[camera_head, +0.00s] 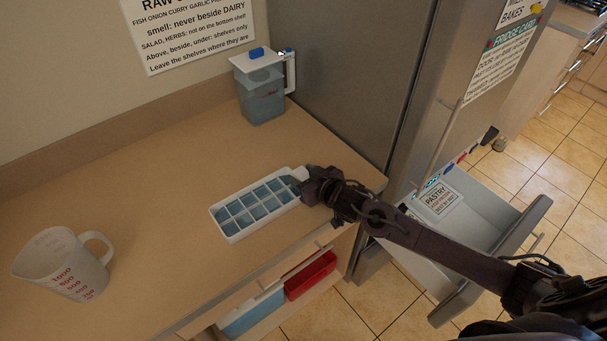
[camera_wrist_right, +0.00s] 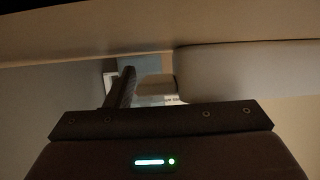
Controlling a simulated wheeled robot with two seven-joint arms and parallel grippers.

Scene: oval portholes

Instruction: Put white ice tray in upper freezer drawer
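The white ice tray (camera_head: 232,229) lies on the counter, its cells filled with something blue. My right gripper (camera_head: 308,187) is at the tray's right end, low over the counter. In the right wrist view one dark finger (camera_wrist_right: 126,88) shows beside the tray's pale end (camera_wrist_right: 235,75); the other finger is not clear, so I cannot tell whether the gripper is shut on it. A pale grey freezer drawer (camera_head: 490,205) stands pulled out at the right, below counter height and partly behind my right arm. My left gripper is not in view.
A white measuring jug (camera_head: 75,265) stands at the counter's left. A lidded blue-filled pitcher (camera_head: 262,95) stands at the back by the fridge side (camera_head: 340,60). Below the counter edge is an open drawer with red (camera_head: 310,275) and blue (camera_head: 250,313) bins. The counter's middle is clear.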

